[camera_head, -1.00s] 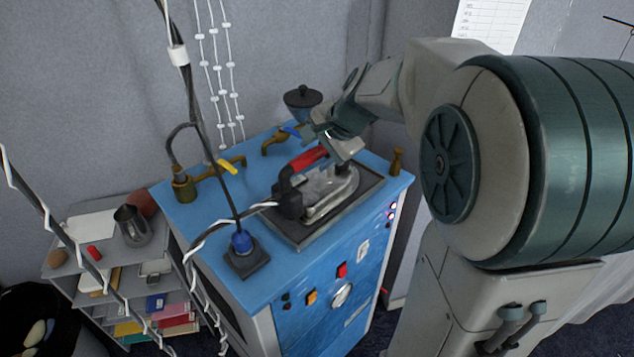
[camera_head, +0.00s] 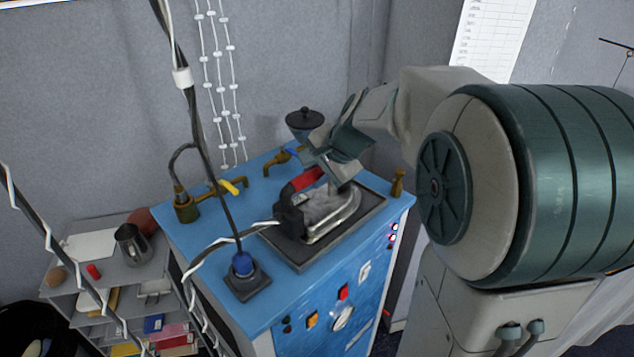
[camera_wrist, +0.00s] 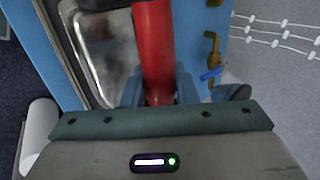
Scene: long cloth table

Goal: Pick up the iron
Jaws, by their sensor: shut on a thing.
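The iron (camera_head: 325,207) has a silver body, a black rear part and a red handle (camera_head: 304,180). It is over the dark rest plate (camera_head: 308,252) on top of the blue cabinet; I cannot tell whether its sole touches the plate. My gripper (camera_head: 328,172) is at the front end of the handle, shut on it. In the wrist view the red handle (camera_wrist: 155,50) runs between the fingers of my gripper (camera_wrist: 158,92), with the iron's silver body (camera_wrist: 103,50) to the left. The fingertips are partly hidden by the handle and the gripper's body.
The blue cabinet top (camera_head: 215,262) carries brass valves (camera_head: 186,208), a blue cable fitting (camera_head: 242,264) and a small brass post (camera_head: 398,182). A black-and-white cord (camera_head: 225,242) runs left from the iron. A shelf (camera_head: 100,270) with a metal jug (camera_head: 131,244) stands at the left.

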